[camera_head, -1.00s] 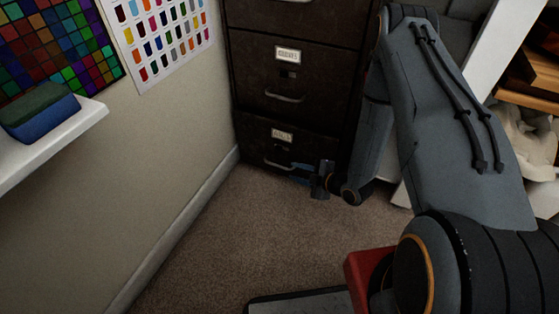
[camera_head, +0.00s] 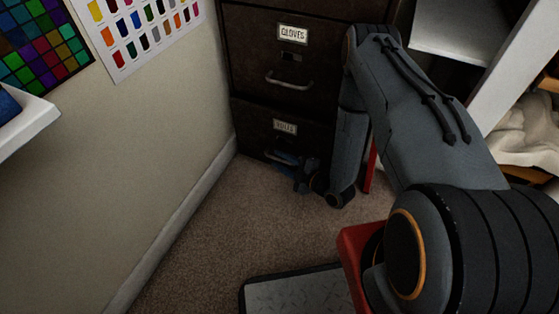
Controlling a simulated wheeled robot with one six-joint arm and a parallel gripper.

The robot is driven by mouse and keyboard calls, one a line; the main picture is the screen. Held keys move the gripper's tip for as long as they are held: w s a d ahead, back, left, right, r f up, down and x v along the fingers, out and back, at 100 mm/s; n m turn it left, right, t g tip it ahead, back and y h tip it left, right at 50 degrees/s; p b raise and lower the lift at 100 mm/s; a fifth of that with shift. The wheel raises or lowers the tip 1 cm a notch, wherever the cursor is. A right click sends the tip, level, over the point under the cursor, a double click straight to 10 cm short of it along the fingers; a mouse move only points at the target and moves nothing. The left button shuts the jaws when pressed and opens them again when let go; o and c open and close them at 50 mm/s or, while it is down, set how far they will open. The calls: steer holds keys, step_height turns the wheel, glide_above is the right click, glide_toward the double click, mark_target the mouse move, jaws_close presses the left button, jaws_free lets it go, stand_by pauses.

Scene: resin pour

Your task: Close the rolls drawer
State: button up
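The dark filing cabinet (camera_head: 262,80) stands against the far end of the wall. Its lowest drawer (camera_head: 255,128) carries a small label (camera_head: 285,127) that looks like "ROLLS", and a metal handle (camera_head: 281,158). This drawer's front looks about flush with the drawer above, though a small gap cannot be ruled out. My gripper (camera_head: 297,166) is low at the drawer front, right at the handle, with bluish fingers overlapping it in the picture. Whether the fingers touch or grip the handle is too small and dark to tell. My arm hides the cabinet's right side.
The drawer above, labelled "GLOVES" (camera_head: 292,33), looks shut. Brown carpet (camera_head: 215,235) is free in front of the cabinet. The wall (camera_head: 150,140) bounds the left, with a white shelf (camera_head: 28,122). A white shelving unit (camera_head: 510,85) stands at right.

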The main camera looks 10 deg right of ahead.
steer(key=shift+w+a+f, duration=0.1)
steer(key=shift+w+a, duration=0.25)
steer(key=shift+w, duration=0.1)
steer(key=shift+s+a, duration=0.1)
jaws_close()
steer(key=shift+w+d, duration=0.65)
steer(key=shift+w, duration=0.3)
steer(key=shift+w+d, duration=0.65)
steer(key=shift+w, duration=0.25)
